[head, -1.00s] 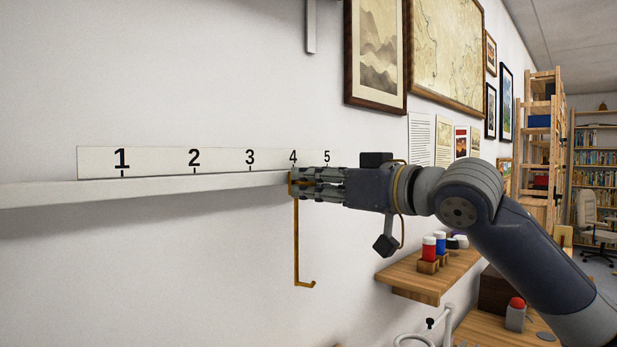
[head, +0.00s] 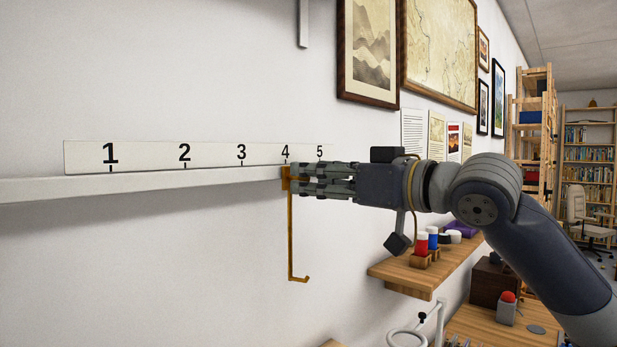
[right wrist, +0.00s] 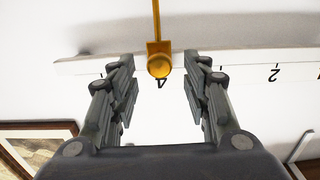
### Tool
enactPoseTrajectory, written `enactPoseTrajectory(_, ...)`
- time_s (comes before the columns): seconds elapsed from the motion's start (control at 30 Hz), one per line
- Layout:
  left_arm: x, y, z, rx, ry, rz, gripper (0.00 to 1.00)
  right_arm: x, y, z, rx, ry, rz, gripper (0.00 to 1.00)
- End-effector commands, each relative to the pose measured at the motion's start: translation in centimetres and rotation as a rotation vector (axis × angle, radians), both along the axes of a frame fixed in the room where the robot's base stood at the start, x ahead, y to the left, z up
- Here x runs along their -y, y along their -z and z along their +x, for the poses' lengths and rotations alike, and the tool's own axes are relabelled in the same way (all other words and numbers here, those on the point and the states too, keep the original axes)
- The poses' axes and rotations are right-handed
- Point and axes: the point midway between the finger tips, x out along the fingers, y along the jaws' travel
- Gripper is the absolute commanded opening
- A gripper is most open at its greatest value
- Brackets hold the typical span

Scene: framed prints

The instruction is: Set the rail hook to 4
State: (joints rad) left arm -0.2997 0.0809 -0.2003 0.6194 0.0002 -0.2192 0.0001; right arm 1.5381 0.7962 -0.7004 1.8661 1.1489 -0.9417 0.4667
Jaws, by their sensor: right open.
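The brass rail hook (head: 290,235) hangs from the white rail (head: 150,186) on the wall, its slider at the mark under 4 on the number strip (head: 215,155). In the right wrist view the hook's round brass knob (right wrist: 159,65) lies in line with the 4, which shows upside down just beyond it. My right gripper (head: 300,181) is open just to the right of the slider. In the right wrist view its two fingers (right wrist: 158,78) stand apart, one on each side of the knob, with a gap on both sides. My left gripper is not in view.
A wooden shelf (head: 400,272) with red and blue bottles sits below my right arm. Framed prints (head: 368,55) hang above it on the wall. The wall left of and below the hook is clear.

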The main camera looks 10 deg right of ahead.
Motion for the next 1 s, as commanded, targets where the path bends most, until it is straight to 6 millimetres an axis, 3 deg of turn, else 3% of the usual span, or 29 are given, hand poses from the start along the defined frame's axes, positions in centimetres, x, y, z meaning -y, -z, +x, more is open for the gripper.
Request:
enactPoseTrajectory(0.2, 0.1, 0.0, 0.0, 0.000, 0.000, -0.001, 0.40, 3.1, 0.1, -3.8, 0.000, 0.006, -0.001, 0.44)
enactPoseTrajectory(0.4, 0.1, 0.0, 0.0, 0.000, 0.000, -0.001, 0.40, 5.0, 0.1, -6.4, 0.001, 0.005, 0.001, 0.44)
enactPoseTrajectory(0.6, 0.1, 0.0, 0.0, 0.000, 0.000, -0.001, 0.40, 5.6, 0.0, -7.3, -0.001, 0.003, 0.001, 0.44)
enactPoseTrajectory(1.0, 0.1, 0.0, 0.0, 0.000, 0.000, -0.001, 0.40, 5.6, 0.0, -7.3, 0.000, 0.002, 0.001, 0.44)
